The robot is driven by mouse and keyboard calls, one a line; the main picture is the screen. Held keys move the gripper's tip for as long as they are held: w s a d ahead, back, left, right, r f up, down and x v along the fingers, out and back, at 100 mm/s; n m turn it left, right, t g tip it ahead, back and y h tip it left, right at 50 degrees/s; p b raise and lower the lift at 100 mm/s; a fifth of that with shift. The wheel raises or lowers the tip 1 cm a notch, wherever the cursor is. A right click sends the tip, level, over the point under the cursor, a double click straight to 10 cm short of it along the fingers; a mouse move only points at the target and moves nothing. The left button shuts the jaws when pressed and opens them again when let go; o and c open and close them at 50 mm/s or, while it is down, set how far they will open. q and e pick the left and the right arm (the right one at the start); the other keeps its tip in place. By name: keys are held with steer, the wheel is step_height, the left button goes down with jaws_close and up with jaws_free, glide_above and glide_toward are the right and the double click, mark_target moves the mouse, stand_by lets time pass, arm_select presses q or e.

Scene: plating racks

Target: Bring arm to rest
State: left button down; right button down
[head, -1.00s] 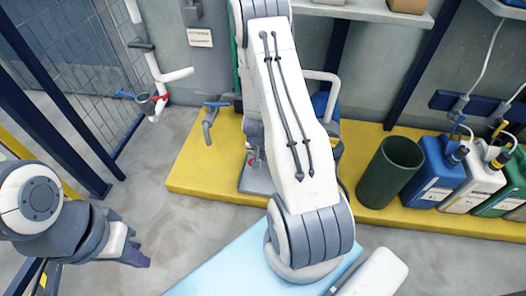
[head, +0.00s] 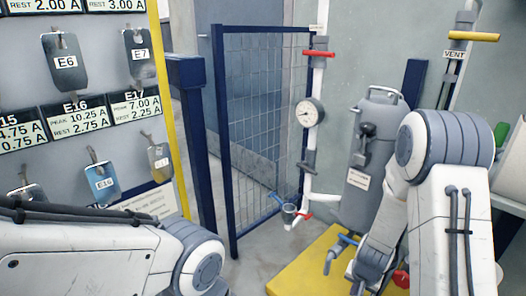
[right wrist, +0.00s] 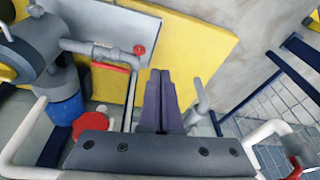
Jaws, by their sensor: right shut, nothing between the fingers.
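My right arm (head: 450,215) rises at the right of the head view, bends at a grey-banded joint and drops toward the yellow platform. Its wrist is low in that view, and I cannot make out the fingertips there. In the right wrist view my right gripper (right wrist: 160,75) shows its two purple fingers shut together with nothing between them. My left arm (head: 90,260) lies across the lower left of the head view, with its rounded joint near the bottom centre. The left gripper is out of view.
A panel with hanging tags (head: 65,60) stands at left. A mesh gate (head: 265,120), a gauge (head: 309,112) on a white pipe and a grey tank (head: 372,150) stand behind. A blue-handled tap (head: 335,255) is near my right wrist, above the yellow platform (head: 305,262).

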steer(key=s+a+r+n+y, duration=0.1)
steer(key=a+r+n, duration=0.1)
steer(key=a+r, duration=0.3)
steer(key=a+r+n+y, duration=0.1)
steer(key=a+r+n, duration=0.1)
steer(key=a, duration=0.5)
steer(key=s+a+r+n+g+y, duration=0.1)
steer(key=s+a+r+n+g, duration=0.1)
steer(key=s+a+r+n, duration=0.85)
steer(key=s+r, duration=0.2)
steer(key=s, duration=0.7)
step_height(320, 180, up, 38)
steer(key=p, duration=3.8)
steer(key=shift+r+g+h, duration=0.15)
steer(key=shift+g+h, duration=0.15)
steer(key=shift+h, duration=0.1)
steer(key=shift+a, duration=0.1)
